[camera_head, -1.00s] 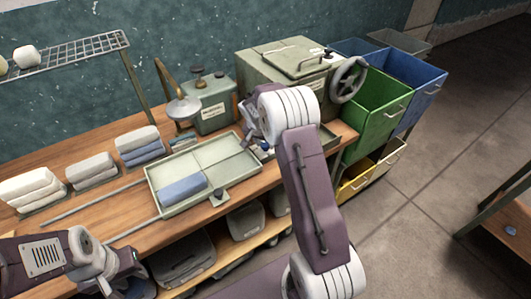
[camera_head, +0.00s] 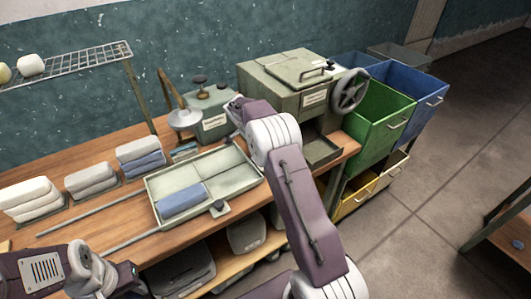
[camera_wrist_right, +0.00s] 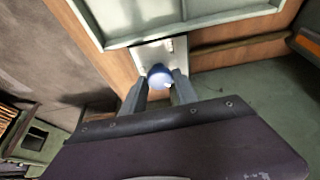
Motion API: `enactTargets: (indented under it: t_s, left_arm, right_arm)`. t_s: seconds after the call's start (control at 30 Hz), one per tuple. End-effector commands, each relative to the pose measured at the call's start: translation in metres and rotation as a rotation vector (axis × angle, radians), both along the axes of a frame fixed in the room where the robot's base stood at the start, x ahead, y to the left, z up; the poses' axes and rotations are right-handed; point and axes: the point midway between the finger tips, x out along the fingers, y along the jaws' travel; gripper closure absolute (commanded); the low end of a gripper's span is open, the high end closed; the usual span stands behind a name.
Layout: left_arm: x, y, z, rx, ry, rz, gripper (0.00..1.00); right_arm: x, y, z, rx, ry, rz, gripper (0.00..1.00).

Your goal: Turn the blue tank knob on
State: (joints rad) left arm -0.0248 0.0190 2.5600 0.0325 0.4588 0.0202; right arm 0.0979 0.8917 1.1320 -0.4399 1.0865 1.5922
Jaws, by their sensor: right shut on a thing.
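The blue tank knob (camera_wrist_right: 158,73) shows in the right wrist view, on a pale plate (camera_wrist_right: 160,50) beside a pale green rim. My right gripper (camera_wrist_right: 160,82) is shut on this knob, one finger on each side. In the head view my right arm hides the knob and the fingertips. The grey-green tank (camera_head: 212,122) with a label and dark knobs on its lid stands at the back, behind the right wrist. My left gripper (camera_head: 128,279) is low at the left, away from the tank. Its jaw opening cannot be made out.
A pale green divided tray (camera_head: 215,172) with a blue folded cloth (camera_head: 182,200) lies in front of the tank. Stacked towels (camera_head: 92,177) stand at left. A green press box (camera_head: 285,90) with a handwheel (camera_head: 349,90) and coloured bins (camera_head: 375,115) are at right.

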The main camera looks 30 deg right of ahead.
Motion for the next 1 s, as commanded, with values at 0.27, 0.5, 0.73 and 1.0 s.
enactTargets:
  t_s: [0.27,0.5,0.73,1.0]
  left_arm:
    - [0.0000,0.0000,0.0009,0.000,0.000,0.000,0.64]
    - [0.0000,0.0000,0.0009,0.000,0.000,0.000,0.64]
    - [0.0000,0.0000,0.0008,0.000,0.000,0.000,0.64]
    - [-0.0001,0.0000,0.0006,0.000,0.000,0.000,0.64]
  right_arm:
    - [0.0004,0.0004,-0.0002,0.001,-0.001,-0.021,1.00]
    - [0.0004,0.0003,-0.0002,0.001,-0.001,-0.020,1.00]
    - [0.0004,0.0002,-0.0002,0.001,0.000,-0.019,0.43]
    - [0.0009,0.0039,0.0089,0.000,-0.003,-0.018,0.43]
